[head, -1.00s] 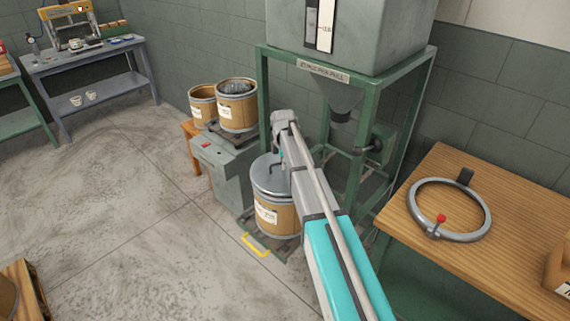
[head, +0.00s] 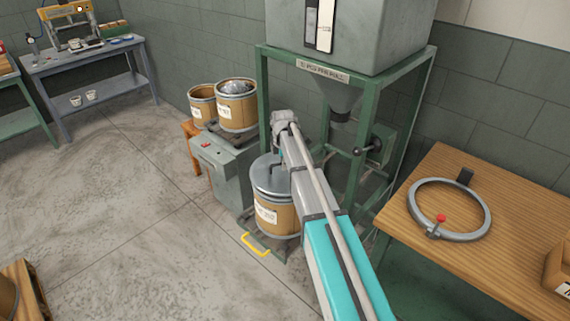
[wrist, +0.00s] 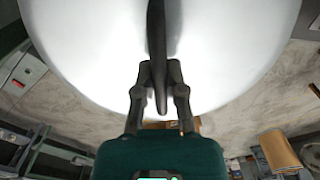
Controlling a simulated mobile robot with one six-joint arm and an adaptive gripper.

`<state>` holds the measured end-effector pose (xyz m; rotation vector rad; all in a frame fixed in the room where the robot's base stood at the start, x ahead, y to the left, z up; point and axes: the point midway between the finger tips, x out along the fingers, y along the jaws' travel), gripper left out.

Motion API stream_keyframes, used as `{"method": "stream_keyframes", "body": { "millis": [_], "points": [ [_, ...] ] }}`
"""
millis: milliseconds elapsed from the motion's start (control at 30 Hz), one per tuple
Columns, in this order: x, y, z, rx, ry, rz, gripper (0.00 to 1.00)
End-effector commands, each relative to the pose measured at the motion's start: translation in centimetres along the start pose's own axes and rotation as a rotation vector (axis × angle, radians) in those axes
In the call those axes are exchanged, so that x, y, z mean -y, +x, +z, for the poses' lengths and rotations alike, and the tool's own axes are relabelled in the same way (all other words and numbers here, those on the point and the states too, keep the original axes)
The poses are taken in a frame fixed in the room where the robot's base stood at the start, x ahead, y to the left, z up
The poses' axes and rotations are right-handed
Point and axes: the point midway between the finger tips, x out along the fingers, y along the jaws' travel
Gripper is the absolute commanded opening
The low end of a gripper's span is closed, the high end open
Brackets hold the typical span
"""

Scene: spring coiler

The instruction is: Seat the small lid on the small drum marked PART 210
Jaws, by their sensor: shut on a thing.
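My gripper (wrist: 160,100) is shut on the dark upright handle (wrist: 158,45) of a round pale lid (wrist: 90,50) in the wrist view. In the head view my arm hides the gripper. The drum has a white label, too small to read.
The green hopper frame (head: 262,95) stands close behind my arm. A wooden table (head: 440,180) with a metal clamp ring (head: 480,208) is at right.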

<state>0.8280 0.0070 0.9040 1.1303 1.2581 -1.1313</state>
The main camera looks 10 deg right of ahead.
Motion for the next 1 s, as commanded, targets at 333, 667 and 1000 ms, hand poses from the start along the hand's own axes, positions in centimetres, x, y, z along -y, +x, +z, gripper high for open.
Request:
{"method": "stream_keyframes", "body": {
  "millis": [333, 667, 1000],
  "points": [
    [-0.01, 0.05, -0.01, 0.0, 0.0, 0.0, 0.0],
    [-0.01, 0.2, 0.01, 0.0, 0.0, 0.0, 0.0],
    [0.0, 0.19, 0.02, 0.0, 0.0, 0.0, 0.35]
  ]
}}
